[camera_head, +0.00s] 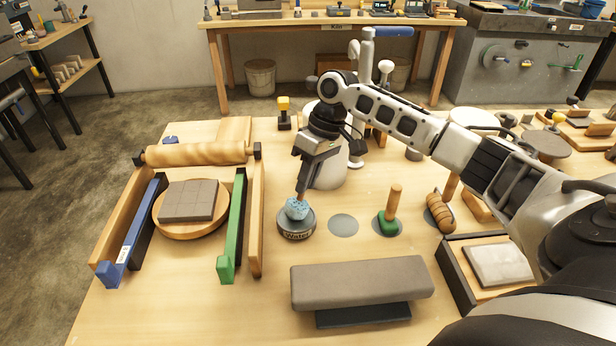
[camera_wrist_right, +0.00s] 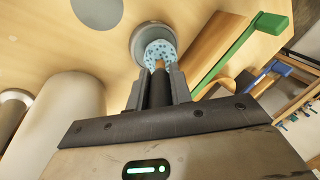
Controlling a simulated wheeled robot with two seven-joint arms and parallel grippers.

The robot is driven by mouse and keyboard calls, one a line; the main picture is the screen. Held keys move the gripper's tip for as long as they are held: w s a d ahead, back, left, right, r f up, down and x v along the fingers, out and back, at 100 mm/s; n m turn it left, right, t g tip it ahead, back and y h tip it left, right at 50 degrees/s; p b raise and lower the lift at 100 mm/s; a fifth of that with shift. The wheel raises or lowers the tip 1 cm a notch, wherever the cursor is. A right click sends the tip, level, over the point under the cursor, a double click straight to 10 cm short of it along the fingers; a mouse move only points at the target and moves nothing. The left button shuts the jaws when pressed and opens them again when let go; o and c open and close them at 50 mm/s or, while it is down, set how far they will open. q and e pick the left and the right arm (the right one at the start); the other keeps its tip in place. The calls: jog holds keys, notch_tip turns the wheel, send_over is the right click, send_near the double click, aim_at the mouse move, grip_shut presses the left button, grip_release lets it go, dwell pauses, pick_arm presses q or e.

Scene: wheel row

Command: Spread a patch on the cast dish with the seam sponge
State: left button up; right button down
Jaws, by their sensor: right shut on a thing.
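My right gripper (camera_head: 303,190) is shut on the wooden handle of a blue speckled sponge (camera_head: 296,208). The sponge is at the mouth of a round grey dish labelled "Water" (camera_head: 296,232); I cannot tell how deep it sits. In the right wrist view, the sponge (camera_wrist_right: 160,50) shows beyond the fingers, over the grey dish (camera_wrist_right: 139,43). A grey slab scored into squares (camera_head: 188,200) lies on a round wooden board (camera_head: 190,231) at left. No label shows which thing is the cast dish. My left gripper is out of view.
Blue (camera_head: 130,235) and green (camera_head: 233,225) rails flank the board, with a rolling pin (camera_head: 195,154) behind. A green-based tool (camera_head: 388,222) and a ribbed brown tool (camera_head: 439,211) stand to the right. A grey padded block (camera_head: 360,281) lies in front. An empty grey disc (camera_head: 343,224) is beside the water dish.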

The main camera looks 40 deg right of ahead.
notch_tip(320, 180, up, 3)
jog(key=p, duration=0.3)
jog(key=shift+f, duration=0.2)
jog(key=shift+r+p, duration=0.4)
jog(key=shift+r, duration=1.8)
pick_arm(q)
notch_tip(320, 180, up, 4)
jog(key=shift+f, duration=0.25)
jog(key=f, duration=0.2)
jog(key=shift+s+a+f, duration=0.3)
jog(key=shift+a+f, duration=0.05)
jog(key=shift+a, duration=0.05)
pick_arm(e)
jog(key=s+a+m, duration=0.1)
jog(key=s+a, duration=0.3)
jog(key=a, duration=0.3)
jog(key=s+a+r+m+t, duration=0.1)
jog(key=s+a+m, duration=0.1)
jog(key=s+a, duration=0.3)
jog(key=shift+a+r, duration=0.15)
jog(key=shift+a, duration=0.8)
